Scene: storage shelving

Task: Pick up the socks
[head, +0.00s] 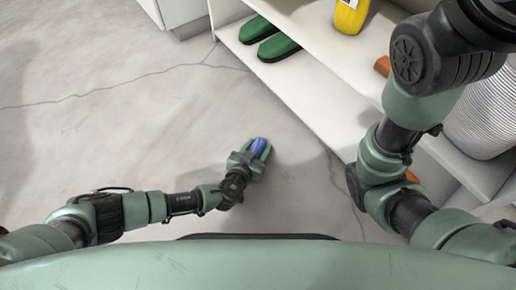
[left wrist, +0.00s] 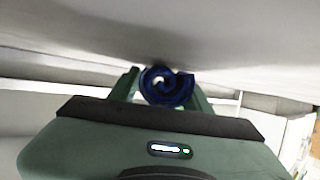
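The socks (head: 259,146) are a rolled blue bundle. In the head view they sit between the fingers of my left gripper (head: 256,152), over the grey floor left of the shelf. In the left wrist view the rolled socks (left wrist: 165,87) show end-on, with a finger of my left gripper (left wrist: 166,90) against each side. The gripper looks shut on them. My right arm comes in at the right of the head view, but its gripper is out of the picture.
A white shelf (head: 325,88) runs along the right. It holds green shoes (head: 279,47) and a yellow container (head: 350,16). A white ribbed basket (head: 485,112) stands at the far right. The concrete floor (head: 110,110) to the left is clear.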

